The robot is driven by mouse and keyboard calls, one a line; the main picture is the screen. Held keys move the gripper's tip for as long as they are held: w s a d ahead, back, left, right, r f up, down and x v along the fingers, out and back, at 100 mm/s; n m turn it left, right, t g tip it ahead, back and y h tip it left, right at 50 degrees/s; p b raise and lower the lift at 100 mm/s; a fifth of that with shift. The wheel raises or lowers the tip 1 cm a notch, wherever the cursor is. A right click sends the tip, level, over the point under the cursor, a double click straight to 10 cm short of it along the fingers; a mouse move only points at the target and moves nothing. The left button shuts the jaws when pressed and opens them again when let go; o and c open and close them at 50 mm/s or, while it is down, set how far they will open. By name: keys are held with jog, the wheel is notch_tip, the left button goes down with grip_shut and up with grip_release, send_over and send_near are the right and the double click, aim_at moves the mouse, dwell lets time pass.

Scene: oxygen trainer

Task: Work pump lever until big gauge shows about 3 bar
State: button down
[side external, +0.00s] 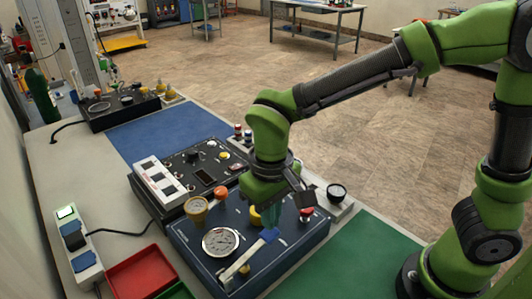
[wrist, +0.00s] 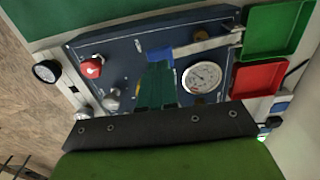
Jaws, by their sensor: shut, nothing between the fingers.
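The pump lever (side external: 245,258) is a pale metal bar with a blue grip (side external: 269,235) on the dark blue panel box (side external: 300,246). In the wrist view the lever (wrist: 203,45) runs from the right to its blue grip (wrist: 160,54). The big gauge (side external: 220,242), a round white dial, is left of the grip; it also shows in the wrist view (wrist: 201,77). Its needle is too small to read. My gripper (side external: 270,222) is shut and empty, its teal fingertips (wrist: 158,66) right at the blue grip. I cannot tell whether they touch it.
A red knob (wrist: 92,68) and a smaller yellow-rimmed gauge (side external: 196,210) are also on the box. A second dark panel (side external: 205,162) stands behind it. A red tray (side external: 143,273) lies to the left, and a green mat (side external: 345,262) is clear to the right.

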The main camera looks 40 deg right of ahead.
aim_at(270, 234)
jog(key=shift+f, duration=2.65)
jog(key=shift+r, duration=0.1)
jog(key=shift+r, duration=1.8)
jog(key=shift+f, duration=1.9)
jog(key=shift+r, duration=1.9)
